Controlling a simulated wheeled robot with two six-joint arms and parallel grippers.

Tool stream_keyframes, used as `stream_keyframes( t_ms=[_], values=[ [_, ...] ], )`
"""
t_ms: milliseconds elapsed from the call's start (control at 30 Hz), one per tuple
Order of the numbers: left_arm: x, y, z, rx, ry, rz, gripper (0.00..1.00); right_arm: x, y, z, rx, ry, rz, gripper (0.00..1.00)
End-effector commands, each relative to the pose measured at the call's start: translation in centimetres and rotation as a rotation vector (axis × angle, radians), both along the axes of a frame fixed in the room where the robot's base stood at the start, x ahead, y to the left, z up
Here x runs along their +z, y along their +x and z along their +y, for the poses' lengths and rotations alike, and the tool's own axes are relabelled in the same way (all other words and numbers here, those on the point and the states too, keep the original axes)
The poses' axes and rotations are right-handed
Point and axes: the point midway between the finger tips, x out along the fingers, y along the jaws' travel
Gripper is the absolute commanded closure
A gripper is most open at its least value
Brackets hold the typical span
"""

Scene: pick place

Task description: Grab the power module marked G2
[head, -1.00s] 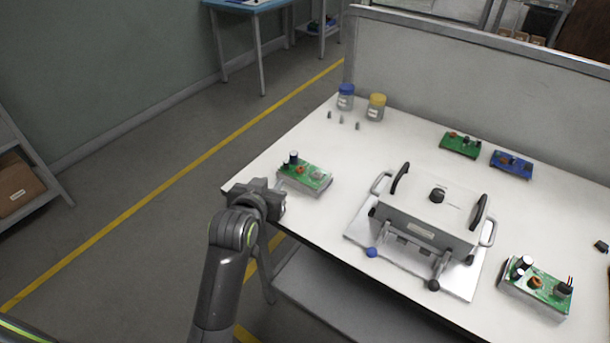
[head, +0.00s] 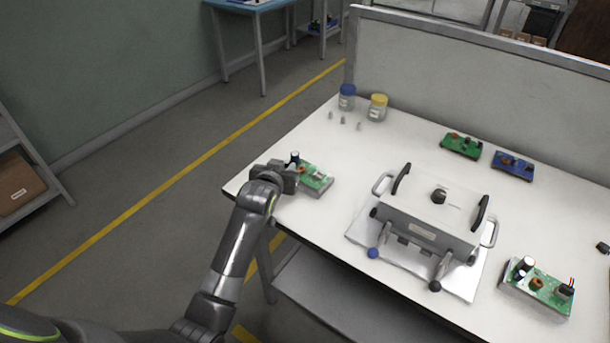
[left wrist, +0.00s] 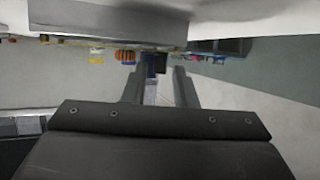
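A green power module (head: 318,179) with a pale base lies near the table's left edge. Its marking cannot be read, so I cannot tell if it is G2. My left gripper (head: 293,172) is at the module's left end and hides part of it. In the left wrist view its two fingers (left wrist: 158,78) are apart, with a dark blue cylinder (left wrist: 149,66) of the module showing between or just beyond their tips. Contact is not clear. Another green module (head: 540,287) lies at the front right, and a third (head: 461,146) at the back. My right gripper is out of view.
A grey test fixture (head: 428,215) with handles stands mid-table. A blue module (head: 513,165) lies at the back right. Two jars, blue-lidded (head: 347,97) and yellow-lidded (head: 378,108), stand at the back left by small metal parts. A grey partition (head: 480,75) borders the back.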

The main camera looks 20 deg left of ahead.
Motion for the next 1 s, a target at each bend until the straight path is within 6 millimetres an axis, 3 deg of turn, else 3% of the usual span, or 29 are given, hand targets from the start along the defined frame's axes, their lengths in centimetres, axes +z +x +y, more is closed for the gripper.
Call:
stream_keyframes(
  t_ms=[400, 600, 1000],
  values=[
    [-0.44, 0.99, 0.05, 0.000, 0.001, 0.000, 0.75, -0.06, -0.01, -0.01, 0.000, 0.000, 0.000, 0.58],
    [-0.45, 0.96, 0.04, 0.000, 0.001, 0.000, 1.00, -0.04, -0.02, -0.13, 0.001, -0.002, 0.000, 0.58],
    [-0.01, 1.01, 0.01, 0.000, 0.000, -0.003, 1.00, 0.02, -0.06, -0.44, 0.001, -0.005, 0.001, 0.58]
  ],
)
